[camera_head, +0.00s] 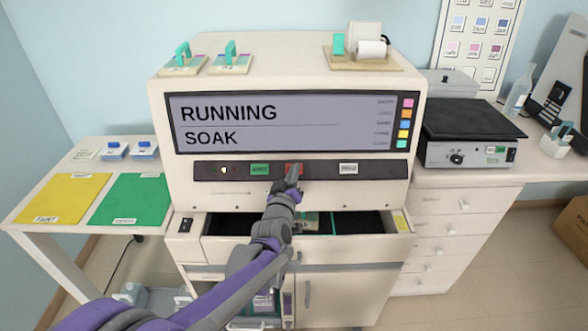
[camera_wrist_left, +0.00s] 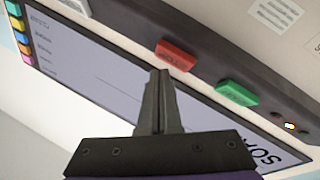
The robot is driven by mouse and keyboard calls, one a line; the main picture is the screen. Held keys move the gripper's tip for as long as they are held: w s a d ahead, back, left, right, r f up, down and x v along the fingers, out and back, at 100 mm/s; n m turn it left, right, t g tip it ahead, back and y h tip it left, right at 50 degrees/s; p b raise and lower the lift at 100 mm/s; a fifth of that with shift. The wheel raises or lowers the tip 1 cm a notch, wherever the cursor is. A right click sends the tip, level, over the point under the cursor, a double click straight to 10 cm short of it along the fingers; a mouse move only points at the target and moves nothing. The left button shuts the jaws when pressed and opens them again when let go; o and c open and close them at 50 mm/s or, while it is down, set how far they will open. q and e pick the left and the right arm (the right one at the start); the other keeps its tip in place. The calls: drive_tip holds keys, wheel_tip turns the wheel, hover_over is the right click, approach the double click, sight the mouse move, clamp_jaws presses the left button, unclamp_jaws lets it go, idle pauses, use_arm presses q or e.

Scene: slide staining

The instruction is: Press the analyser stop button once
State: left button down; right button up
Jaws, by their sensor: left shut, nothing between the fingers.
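The analyser (camera_head: 180,120) is a big cream machine whose screen (camera_head: 335,135) reads RUNNING and SOAK. Below the screen, a dark strip (camera_head: 225,172) carries a green button (camera_head: 260,169), a red button (camera_head: 288,167) and a white label or button (camera_head: 348,169). My left gripper (camera_head: 294,172) is shut and empty, in front of the red button and partly hiding it. In the left wrist view, the shut fingertips (camera_wrist_left: 160,73) are close by the red button (camera_wrist_left: 175,55), with the green button (camera_wrist_left: 236,93) to the right. I cannot tell whether they touch the red button. The small lettering is unclear.
An open drawer (camera_head: 225,240) juts out below the strip, under my left arm. A side table with yellow (camera_head: 65,198) and green (camera_head: 130,200) mats stands left. A dark-topped device (camera_head: 470,120) sits on the right counter.

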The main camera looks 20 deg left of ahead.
use_arm(q)
drive_tip(key=shift+w+f, duration=0.1)
idle(0.7)
drive_tip(key=shift+w+a+f, duration=0.1)
drive_tip(key=shift+w+f, duration=0.1)
drive_tip(key=shift+w+f+b, duration=0.25)
drive_tip(key=shift+b, duration=0.05)
idle(0.7)
drive_tip(key=shift+r, duration=0.1)
drive_tip(key=shift+s+r, duration=0.45)
drive_tip(key=shift+s, duration=0.1)
drive_tip(key=shift+s+d+r+p, duration=0.3)
drive_tip(key=shift+s+r+p, duration=0.3)
drive_tip(key=shift+s+r, duration=0.3)
drive_tip(key=shift+s+d+r+p, duration=0.3)
drive_tip(key=shift+s+r+p, duration=0.3)
drive_tip(key=shift+s+r, duration=0.25)
